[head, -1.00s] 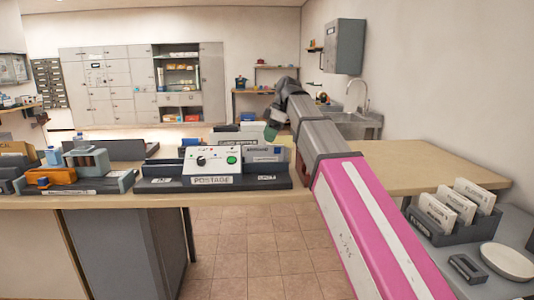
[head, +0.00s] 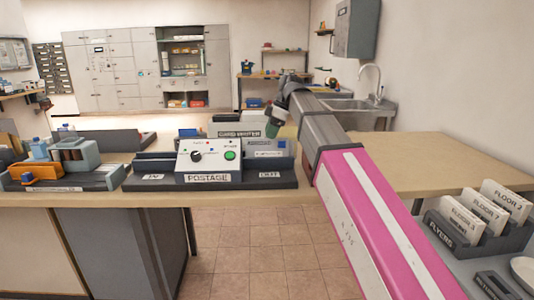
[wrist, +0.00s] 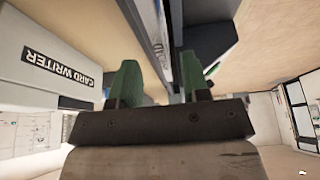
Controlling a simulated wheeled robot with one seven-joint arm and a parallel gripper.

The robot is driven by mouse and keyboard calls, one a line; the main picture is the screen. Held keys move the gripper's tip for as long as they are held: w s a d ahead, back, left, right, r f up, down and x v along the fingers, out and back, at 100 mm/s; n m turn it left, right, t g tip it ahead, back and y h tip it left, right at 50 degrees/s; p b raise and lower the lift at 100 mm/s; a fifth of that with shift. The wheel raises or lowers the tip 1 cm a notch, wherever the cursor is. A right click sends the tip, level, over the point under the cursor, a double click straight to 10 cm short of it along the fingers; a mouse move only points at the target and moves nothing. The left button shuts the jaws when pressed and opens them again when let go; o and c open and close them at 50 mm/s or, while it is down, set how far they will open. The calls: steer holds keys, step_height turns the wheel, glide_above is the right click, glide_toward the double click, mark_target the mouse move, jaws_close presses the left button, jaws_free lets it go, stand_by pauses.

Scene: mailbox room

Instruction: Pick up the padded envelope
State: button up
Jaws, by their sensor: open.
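I cannot make out a padded envelope in either view. My gripper (head: 274,124) is at the far end of my outstretched arm, over the counter and beside the card writer and the postage machine. In the wrist view my gripper (wrist: 158,85) shows two green fingers standing apart, with nothing clearly held between them. That view is upside down, and the card writer (wrist: 50,65) is on its left side, close to the fingers. A thin grey-blue upright edge shows between and beyond the fingers; I cannot tell what it belongs to.
The postage machine (head: 209,160) stands in a dark tray near the counter's front edge. An orange and grey device (head: 64,165) is to its left. The counter (head: 420,160) is bare to the right of my arm. A flyers rack (head: 480,225) stands at the lower right.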

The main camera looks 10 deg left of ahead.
mark_target(265, 144)
steer(key=x, duration=0.4)
steer(key=shift+s+a+f, duration=0.15)
steer(key=shift+s+f, duration=0.05)
steer(key=shift+f, duration=0.05)
steer(key=shift+a+f, duration=0.15)
steer(key=shift+f, duration=0.15)
steer(key=shift+f, duration=0.25)
jaws_close()
